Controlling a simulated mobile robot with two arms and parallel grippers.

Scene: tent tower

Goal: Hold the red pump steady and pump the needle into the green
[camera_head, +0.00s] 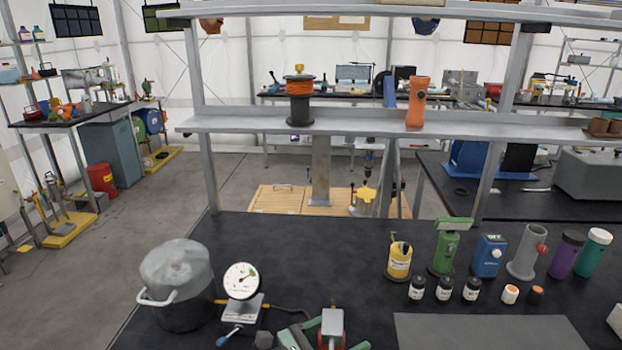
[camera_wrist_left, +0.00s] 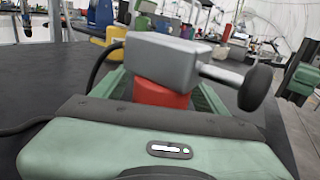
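The red pump (camera_head: 331,341) stands at the front edge of the dark bench, with a grey block on top. In the left wrist view, its red body (camera_wrist_left: 160,93) sits between the green fingers of my left gripper (camera_wrist_left: 163,102), which looks shut on it. A black knob on a grey rod sticks out from the block. The fingertips are hidden behind the pump and block. In the head view, my left gripper (camera_head: 318,331) is at the bottom edge. The round white gauge (camera_head: 241,281) has a green mark at its right; its needle is too small to read surely. My right gripper is out of view.
A pot with a cloudy cover (camera_head: 178,270) stands left of the gauge. A blue-handled lever (camera_head: 229,336) lies in front of the gauge. Bottles and canisters, including a yellow one (camera_head: 399,262), line the bench's right side. The bench middle is clear.

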